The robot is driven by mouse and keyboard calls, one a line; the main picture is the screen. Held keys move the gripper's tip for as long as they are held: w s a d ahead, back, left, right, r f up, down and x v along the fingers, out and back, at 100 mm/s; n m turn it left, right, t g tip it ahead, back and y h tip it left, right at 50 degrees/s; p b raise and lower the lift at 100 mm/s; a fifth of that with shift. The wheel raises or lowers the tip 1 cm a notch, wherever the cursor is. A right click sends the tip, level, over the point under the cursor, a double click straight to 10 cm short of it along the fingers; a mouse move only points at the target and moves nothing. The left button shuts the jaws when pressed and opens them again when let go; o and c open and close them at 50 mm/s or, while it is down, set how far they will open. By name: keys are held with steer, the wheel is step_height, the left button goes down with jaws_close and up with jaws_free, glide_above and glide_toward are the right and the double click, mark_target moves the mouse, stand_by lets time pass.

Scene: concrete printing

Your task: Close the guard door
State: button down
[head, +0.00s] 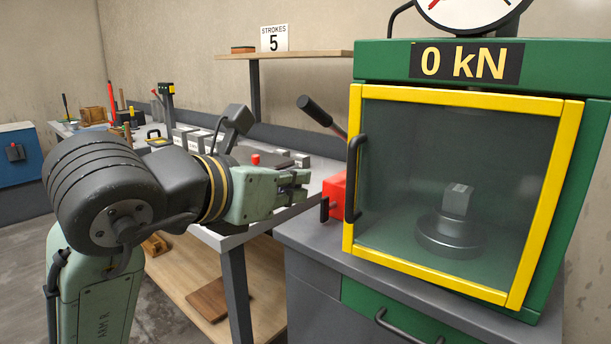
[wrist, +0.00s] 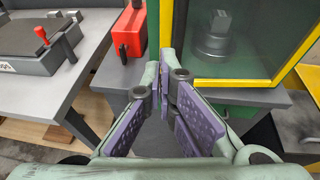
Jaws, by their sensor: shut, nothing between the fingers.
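The guard door (head: 455,190) is a clear panel in a yellow frame on the front of a green press (head: 590,190). Its black upright handle (head: 354,178) is on the left edge. The door appears to lie against the press front; I cannot tell whether a small gap is left. A grey block on a round platen (head: 450,232) shows through the panel. My gripper (head: 300,187) is left of the door and handle, apart from them, shut and empty. In the wrist view, its purple-padded fingers (wrist: 166,82) point toward the door's lower left corner (wrist: 175,75).
A red box (head: 334,196) and a black-gripped lever (head: 318,112) stand just left of the door. A bench with grey blocks (head: 190,138) and tools runs behind my arm. A drawer handle (head: 405,328) sticks out below the door.

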steer(key=r+p+x, duration=0.1)
steer(key=p+x, duration=0.1)
steer(key=x, duration=1)
steer(key=shift+w+d+p, duration=0.3)
steer(key=shift+w, duration=0.1)
steer(key=shift+w+r, duration=0.1)
